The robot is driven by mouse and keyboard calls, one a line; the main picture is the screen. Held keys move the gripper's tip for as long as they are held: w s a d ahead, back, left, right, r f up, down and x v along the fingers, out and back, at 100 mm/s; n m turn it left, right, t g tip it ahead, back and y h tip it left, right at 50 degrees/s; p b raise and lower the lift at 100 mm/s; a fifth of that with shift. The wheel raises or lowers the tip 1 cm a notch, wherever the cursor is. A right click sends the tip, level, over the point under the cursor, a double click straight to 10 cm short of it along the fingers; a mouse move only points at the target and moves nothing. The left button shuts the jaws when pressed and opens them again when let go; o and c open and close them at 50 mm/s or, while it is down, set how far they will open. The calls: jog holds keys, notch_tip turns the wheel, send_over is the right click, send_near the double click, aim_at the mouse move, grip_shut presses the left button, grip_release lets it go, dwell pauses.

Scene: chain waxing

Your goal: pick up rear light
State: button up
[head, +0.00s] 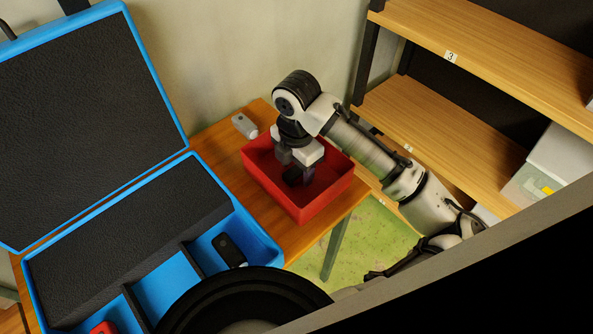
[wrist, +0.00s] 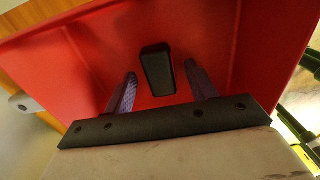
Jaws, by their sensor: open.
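A small black block, which may be the rear light, lies on the floor of the red bin (head: 333,192). It shows clearly in the wrist view (wrist: 157,70), with a plain dark face. My gripper (head: 297,168) is inside the bin, pointing down, with its fingers open. In the wrist view the two fingers (wrist: 160,85) stand on either side of the block's lower end, with a gap on both sides. In the head view my gripper hides part of the bin floor.
A white object (head: 244,125) stands on the wooden table (head: 210,140) behind the bin. An open blue case (head: 260,236) at left holds a black object (head: 229,250) and a red one (head: 103,328). Wooden shelves (head: 440,115) stand at right.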

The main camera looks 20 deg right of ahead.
jog(key=c, duration=1.1)
jog(key=shift+o, duration=0.2)
jog(key=shift+r, duration=0.1)
